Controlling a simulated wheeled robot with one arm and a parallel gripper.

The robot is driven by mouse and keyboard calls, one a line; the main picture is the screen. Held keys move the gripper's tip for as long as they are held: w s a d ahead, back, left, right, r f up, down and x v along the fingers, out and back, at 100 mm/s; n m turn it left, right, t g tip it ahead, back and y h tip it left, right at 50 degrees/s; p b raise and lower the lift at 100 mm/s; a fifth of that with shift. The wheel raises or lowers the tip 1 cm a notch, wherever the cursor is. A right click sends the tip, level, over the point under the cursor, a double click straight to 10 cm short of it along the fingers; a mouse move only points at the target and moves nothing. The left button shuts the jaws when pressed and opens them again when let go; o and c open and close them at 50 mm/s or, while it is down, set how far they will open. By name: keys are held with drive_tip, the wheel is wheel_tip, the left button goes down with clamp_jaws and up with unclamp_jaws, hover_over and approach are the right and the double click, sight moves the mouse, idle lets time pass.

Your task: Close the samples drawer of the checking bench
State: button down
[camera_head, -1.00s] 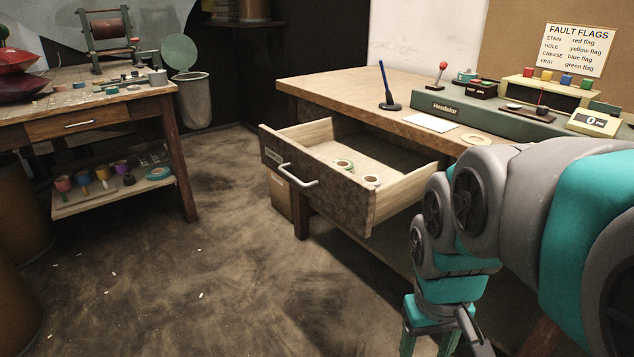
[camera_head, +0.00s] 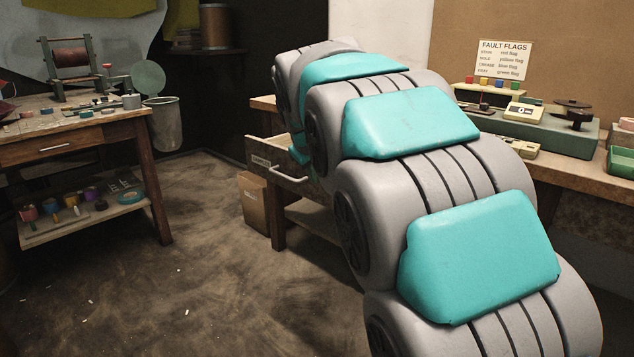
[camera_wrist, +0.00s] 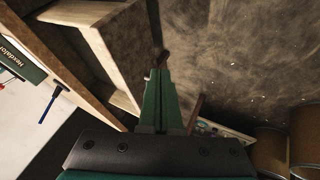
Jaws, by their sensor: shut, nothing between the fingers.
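The samples drawer (camera_head: 262,160) juts out from under the checking bench (camera_head: 262,103), open. Its pale left side wall and part of its front with a light bar handle (camera_head: 288,180) show in the head view; my arm hides the rest. In the wrist view the drawer's pale wooden wall (camera_wrist: 112,60) shows at upper left, beside the bench edge. My gripper (camera_wrist: 161,72) is shut and empty, its green fingers just right of the drawer's dark outer edge. I cannot tell whether they touch it. My gripper is hidden behind my arm in the head view.
A cardboard box (camera_head: 254,203) stands by the bench's left leg. A second wooden table (camera_head: 80,140) with a winder and a mesh bin (camera_head: 163,123) are at the left. The floor (camera_head: 210,240) between is open. Green trays and gauges sit on the bench's right part.

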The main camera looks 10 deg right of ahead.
approach(329, 196)
wheel_tip(329, 196, down, 3)
drive_tip(key=a, duration=0.3)
drive_tip(key=w+d, duration=0.1)
drive_tip(key=d, duration=0.1)
drive_tip(key=w+d, duration=0.1)
drive_tip(key=shift+w+d+f+p, duration=0.35)
drive_tip(key=shift+p, duration=0.05)
